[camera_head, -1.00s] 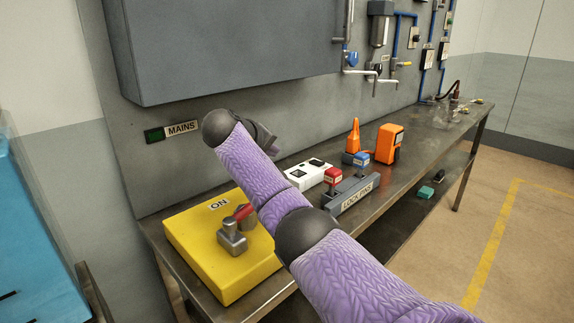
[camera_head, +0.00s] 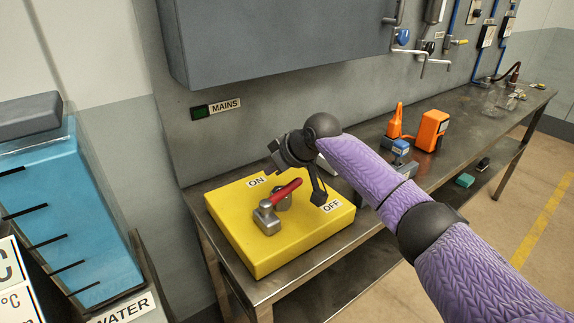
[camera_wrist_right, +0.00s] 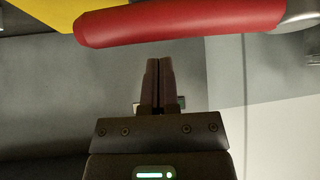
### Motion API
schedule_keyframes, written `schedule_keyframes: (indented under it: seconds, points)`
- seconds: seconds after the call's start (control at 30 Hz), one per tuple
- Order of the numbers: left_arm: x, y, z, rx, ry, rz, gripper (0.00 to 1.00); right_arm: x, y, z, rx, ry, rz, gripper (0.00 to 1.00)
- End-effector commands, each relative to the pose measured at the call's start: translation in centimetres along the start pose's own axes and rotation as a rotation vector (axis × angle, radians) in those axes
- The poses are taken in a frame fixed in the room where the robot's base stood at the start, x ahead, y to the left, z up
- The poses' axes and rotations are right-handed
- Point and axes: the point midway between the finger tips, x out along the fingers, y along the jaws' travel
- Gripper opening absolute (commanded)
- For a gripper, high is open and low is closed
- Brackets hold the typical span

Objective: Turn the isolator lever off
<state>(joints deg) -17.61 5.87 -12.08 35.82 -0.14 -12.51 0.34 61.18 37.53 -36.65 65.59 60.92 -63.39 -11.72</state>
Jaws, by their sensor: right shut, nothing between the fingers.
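The isolator is a yellow box (camera_head: 238,239) on the bench with a grey metal pivot block and a red lever handle (camera_head: 286,191). The handle points up and right, between the ON label (camera_head: 256,182) and the OFF label (camera_head: 331,206). My right gripper (camera_head: 318,197) is over the box, just right of the handle's end, its fingers pointing down. In the right wrist view the shut, empty fingers (camera_wrist_right: 158,68) point at the red handle (camera_wrist_right: 180,22), which crosses the top of the picture. I cannot tell whether they touch it. My left gripper is not in view.
A grey cabinet (camera_head: 270,38) hangs above, with a MAINS indicator (camera_head: 203,111) under it. Along the bench (camera_head: 480,120) stand a blue lock pin (camera_head: 400,148) and an orange device (camera_head: 431,130). A blue tank (camera_head: 75,215) stands at left. My right arm hides part of the bench.

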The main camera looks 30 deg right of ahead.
Motion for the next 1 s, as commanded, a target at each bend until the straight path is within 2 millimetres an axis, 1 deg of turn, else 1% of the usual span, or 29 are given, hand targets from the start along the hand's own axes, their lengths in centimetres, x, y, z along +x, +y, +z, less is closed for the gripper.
schedule_keyframes:
  seconds: [0.03,0.13,0.3,0.43,0.7,0.77,0.9,1.0]
  points:
    - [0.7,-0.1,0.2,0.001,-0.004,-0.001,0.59,1.2,-0.1,0.2,0.001,-0.002,-0.001,0.00]
    - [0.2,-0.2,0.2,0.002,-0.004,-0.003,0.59,-0.1,0.1,1.6,-0.002,-0.002,0.004,0.00]
    - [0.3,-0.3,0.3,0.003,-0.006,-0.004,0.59,-1.1,0.1,3.1,-0.002,-0.001,0.003,0.00]
    - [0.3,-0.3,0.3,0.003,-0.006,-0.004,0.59,-1.4,0.0,3.4,0.000,-0.001,0.001,0.00]
    - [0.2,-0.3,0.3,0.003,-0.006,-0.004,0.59,-1.5,0.0,3.4,0.001,-0.001,0.002,0.00]
    - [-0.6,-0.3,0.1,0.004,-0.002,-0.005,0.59,-1.8,0.0,3.3,0.012,-0.003,0.013,0.00]
    - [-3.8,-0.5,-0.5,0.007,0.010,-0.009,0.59,-2.7,0.0,3.3,0.075,-0.005,0.070,0.00]
    - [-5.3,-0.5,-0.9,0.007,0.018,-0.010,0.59,-2.8,0.0,3.6,0.099,-0.002,0.092,0.00]
